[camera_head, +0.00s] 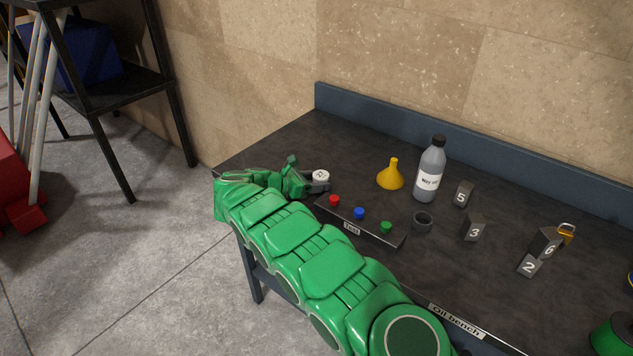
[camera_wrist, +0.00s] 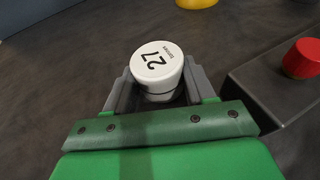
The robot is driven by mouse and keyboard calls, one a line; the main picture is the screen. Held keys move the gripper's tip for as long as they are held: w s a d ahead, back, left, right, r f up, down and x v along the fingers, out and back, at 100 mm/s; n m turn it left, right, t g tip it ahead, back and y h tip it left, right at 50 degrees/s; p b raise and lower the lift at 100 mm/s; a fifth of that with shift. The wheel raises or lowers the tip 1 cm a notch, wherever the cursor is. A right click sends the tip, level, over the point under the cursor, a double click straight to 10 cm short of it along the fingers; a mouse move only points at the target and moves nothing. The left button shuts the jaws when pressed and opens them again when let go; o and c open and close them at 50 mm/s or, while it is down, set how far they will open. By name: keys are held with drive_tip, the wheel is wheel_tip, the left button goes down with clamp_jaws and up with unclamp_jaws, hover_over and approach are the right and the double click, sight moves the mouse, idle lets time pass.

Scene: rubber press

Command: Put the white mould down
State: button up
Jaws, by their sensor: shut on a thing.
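The white mould (camera_wrist: 157,62) is a round piece with "27" in black on its top. In the wrist view it sits upright between the grey fingers of my gripper (camera_wrist: 155,92), which are shut on it. In the head view the white mould (camera_head: 321,176) is at the end of my green arm, over the left part of the dark bench (camera_head: 300,140). My gripper (camera_head: 318,187) is left of the button box. I cannot tell whether the mould's underside touches the bench top.
A button box (camera_head: 345,228) with red, blue and green buttons stands close to the right of my gripper. A yellow funnel (camera_head: 391,176), a grey bottle (camera_head: 430,170), a dark ring (camera_head: 423,221) and several numbered blocks (camera_head: 473,228) stand further right. The bench's back left is clear.

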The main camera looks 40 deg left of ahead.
drive_tip(key=shift+f, duration=0.15)
drive_tip(key=o, duration=1.3)
drive_tip(key=shift+s+r, duration=0.1)
drive_tip(key=shift+r, duration=0.15)
drive_tip(key=v, duration=1.1)
drive_tip(key=shift+s+a, duration=0.15)
drive_tip(key=shift+s, duration=0.2)
